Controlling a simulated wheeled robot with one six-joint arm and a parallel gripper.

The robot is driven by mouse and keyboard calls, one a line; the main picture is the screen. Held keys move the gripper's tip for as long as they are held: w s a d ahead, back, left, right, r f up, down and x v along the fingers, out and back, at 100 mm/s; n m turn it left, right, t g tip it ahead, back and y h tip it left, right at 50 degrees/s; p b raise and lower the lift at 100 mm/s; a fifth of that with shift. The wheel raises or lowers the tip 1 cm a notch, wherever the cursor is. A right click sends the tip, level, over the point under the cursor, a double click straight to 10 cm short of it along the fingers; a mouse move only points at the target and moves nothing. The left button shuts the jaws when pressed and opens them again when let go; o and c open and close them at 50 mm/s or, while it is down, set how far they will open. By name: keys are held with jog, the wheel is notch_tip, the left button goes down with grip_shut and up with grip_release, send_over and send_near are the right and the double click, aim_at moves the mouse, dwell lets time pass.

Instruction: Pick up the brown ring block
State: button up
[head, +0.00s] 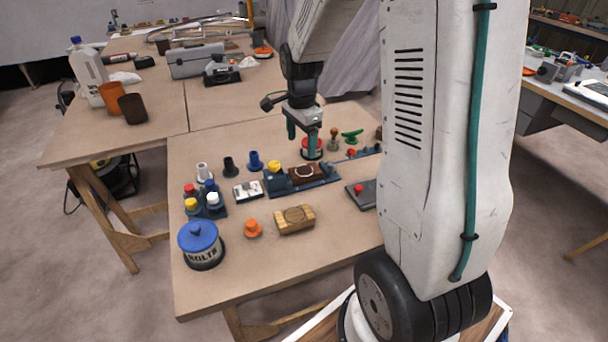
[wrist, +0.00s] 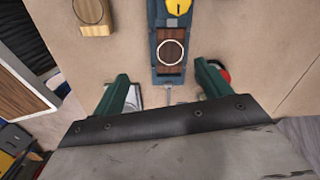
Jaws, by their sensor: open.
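The brown ring block (head: 306,172), dark brown with a pale ring on top, sits in a blue tray (head: 318,184) on the near table. In the wrist view the brown ring block (wrist: 171,52) lies just beyond my fingertips, roughly between their lines. A yellow knobbed piece (head: 274,167) sits beside it in the same tray. My gripper (head: 302,139) is open and empty, with green fingers pointing down, above and behind the tray. In the wrist view my gripper (wrist: 164,84) spans wider than the tray.
A light wooden block with a ring (head: 294,219) lies in front of the tray. A red-topped can (head: 312,148) stands close behind the tray by a finger. A dark plate with a red knob (head: 362,192) lies right. A blue-lidded bolts tin (head: 201,245) stands front left.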

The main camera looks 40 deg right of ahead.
aim_at(304, 170)
jog(key=d+f, duration=0.1)
jog(key=w+f+m, duration=0.1)
jog(key=f, duration=0.1)
jog(key=d+f+m, duration=0.1)
jog(key=shift+w+d+f, duration=0.25)
jog(key=shift+w+d, duration=0.05)
jog(key=shift+w, duration=0.05)
notch_tip(304, 170, down, 8)
jog(key=shift+a+r, duration=0.15)
jog(key=shift+r, duration=0.05)
jog(key=c, duration=1.1)
